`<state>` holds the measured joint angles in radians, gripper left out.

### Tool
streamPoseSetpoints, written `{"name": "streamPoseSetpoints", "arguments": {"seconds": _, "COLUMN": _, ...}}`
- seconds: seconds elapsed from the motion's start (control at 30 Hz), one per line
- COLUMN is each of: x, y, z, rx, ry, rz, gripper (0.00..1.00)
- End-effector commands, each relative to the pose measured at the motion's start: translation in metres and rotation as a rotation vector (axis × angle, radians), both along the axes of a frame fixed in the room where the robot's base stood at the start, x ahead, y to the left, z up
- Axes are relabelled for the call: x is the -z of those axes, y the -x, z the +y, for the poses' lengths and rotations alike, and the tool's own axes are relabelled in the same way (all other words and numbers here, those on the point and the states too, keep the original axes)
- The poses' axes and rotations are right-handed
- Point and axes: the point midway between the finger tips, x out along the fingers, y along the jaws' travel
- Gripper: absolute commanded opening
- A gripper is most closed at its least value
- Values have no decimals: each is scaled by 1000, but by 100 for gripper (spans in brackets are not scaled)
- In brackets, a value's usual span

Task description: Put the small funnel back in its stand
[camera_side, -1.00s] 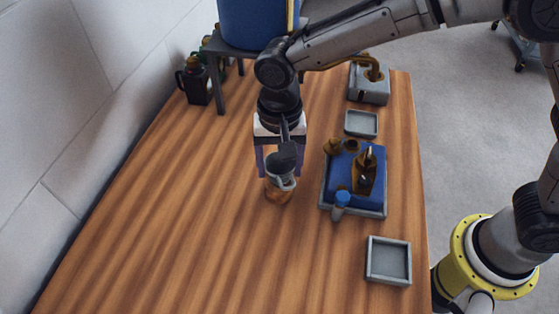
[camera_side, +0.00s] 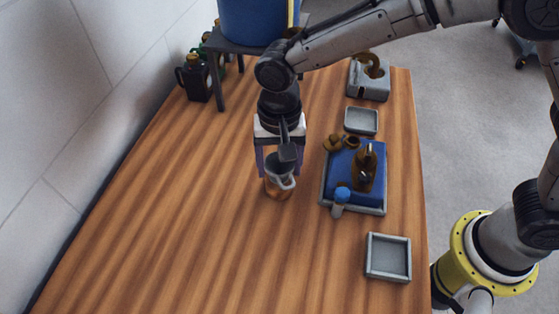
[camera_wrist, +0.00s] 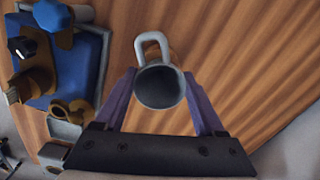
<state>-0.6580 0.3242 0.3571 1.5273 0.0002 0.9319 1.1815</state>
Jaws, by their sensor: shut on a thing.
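The small funnel looks like a grey, round-mouthed vessel with a loop handle. It is upright between my fingers in the side view (camera_side: 283,182), and its dark open mouth shows in the wrist view (camera_wrist: 160,87). My gripper (camera_side: 280,170) points down and is shut on it; the purple fingers flank it in the wrist view (camera_wrist: 159,76). A copper-coloured round piece (camera_side: 277,193), which may be the stand, shows directly under the funnel on the wooden table. The funnel's lower end is hidden, so I cannot tell whether it is seated there or just above.
Two small empty trays (camera_side: 388,258) (camera_side: 361,121) lie nearby. A dark stool (camera_side: 218,75) stands behind. The front left table is clear.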

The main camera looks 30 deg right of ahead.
Motion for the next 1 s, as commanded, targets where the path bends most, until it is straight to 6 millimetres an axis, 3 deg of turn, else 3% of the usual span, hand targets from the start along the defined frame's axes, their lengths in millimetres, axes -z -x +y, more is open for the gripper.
{"name": "streamPoseSetpoints", "arguments": {"seconds": 1.0, "x": 8, "y": 0, "z": 0, "rx": 0, "ry": 0, "rz": 0, "gripper": 9}}
